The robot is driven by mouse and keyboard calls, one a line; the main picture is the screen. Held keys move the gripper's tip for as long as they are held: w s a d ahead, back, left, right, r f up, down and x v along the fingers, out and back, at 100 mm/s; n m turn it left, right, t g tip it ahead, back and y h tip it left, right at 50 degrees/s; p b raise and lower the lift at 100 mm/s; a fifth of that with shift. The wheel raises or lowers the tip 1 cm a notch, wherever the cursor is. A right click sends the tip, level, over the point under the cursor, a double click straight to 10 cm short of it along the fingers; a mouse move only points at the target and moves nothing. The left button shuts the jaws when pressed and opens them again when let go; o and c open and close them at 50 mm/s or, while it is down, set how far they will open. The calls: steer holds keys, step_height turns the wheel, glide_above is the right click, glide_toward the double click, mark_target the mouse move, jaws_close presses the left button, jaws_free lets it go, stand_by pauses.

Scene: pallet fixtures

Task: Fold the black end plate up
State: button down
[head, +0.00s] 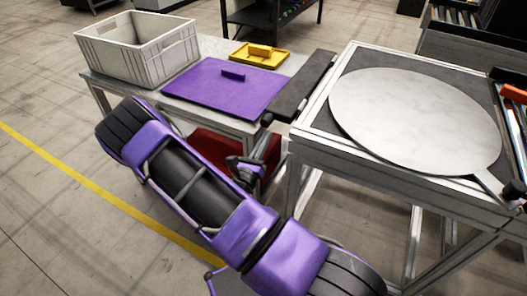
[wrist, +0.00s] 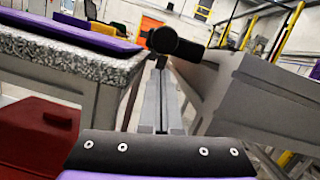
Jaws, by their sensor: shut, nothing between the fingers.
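The black end plate (head: 304,86) is a long dark panel along the left side of the right-hand fixture table. It looks folded out, roughly level. A round black knob (head: 267,119) sits at its near end. In the wrist view a black knob (wrist: 175,42) shows large, just beyond my fingertips. My gripper (head: 263,134) is shut and empty, just below the near end of the plate. In the wrist view its fingers (wrist: 161,66) are together and point toward the knob. I cannot tell whether they touch it.
The fixture table (head: 330,150) carries a round pale disc (head: 415,112). The left table (head: 190,110) holds a grey crate (head: 140,55), a purple board (head: 215,90) and a yellow tray (head: 258,57). A red box (head: 212,148) is below. Open floor lies left.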

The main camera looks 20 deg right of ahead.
mark_target(261, 122)
steer(key=shift+w+a+r, duration=0.1)
steer(key=shift+r, duration=0.45)
